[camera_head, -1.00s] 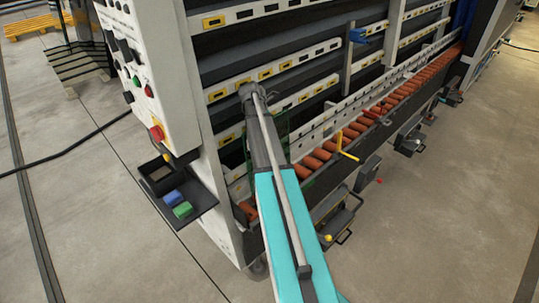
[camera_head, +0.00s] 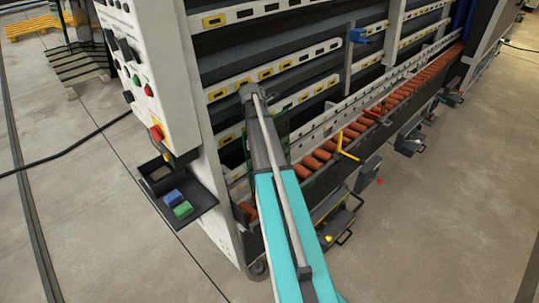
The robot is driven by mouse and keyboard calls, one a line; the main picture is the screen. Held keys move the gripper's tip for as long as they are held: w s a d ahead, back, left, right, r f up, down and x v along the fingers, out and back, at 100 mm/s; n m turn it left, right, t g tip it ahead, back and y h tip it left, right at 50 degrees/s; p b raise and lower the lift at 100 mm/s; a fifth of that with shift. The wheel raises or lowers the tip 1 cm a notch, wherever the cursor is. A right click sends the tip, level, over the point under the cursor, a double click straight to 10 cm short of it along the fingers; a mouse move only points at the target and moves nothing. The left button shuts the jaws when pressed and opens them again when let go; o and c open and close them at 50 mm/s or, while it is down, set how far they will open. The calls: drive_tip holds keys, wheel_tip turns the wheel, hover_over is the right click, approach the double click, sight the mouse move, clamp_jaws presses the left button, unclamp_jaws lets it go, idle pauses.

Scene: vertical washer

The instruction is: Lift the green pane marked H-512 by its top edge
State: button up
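A green see-through pane (camera_head: 283,126) stands upright low in the washer, above the orange rollers, mostly hidden behind my arm. Only narrow strips of it show on both sides of the arm. No H-512 marking is readable. My turquoise and grey arm reaches from the bottom of the head view up to the pane, and its far joint lies in front of the slotted rails. My gripper is hidden behind the arm, so its fingers and any contact with the pane's top edge do not show.
Orange rollers (camera_head: 384,103) run along the washer's foot, with a yellow handle (camera_head: 347,147) beside them. A control panel (camera_head: 133,70) is at left, above a dark tray (camera_head: 190,215) with a blue block (camera_head: 172,198) and a green block (camera_head: 183,210). The floor at right is mostly clear.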

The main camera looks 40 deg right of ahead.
drive_tip(key=shift+c, duration=0.3)
clamp_jaws()
drive_tip(key=shift+w+r, duration=0.1)
drive_tip(key=shift+r, duration=0.05)
idle(0.4)
wheel_tip(320, 180, up, 3)
drive_tip(key=p, duration=0.3)
drive_tip(key=shift+r+p, duration=0.15)
drive_tip(key=shift+p, duration=0.15)
drive_tip(key=shift+s+r+p, duration=0.2)
drive_tip(key=shift+r+p, duration=0.15)
drive_tip(key=shift+p, duration=0.05)
drive_tip(key=s+a+r+p, duration=0.6)
drive_tip(key=s+r+p, duration=0.3)
drive_tip(key=s, duration=0.3)
drive_tip(key=shift+s, duration=0.15)
drive_tip(key=shift+r, duration=0.1)
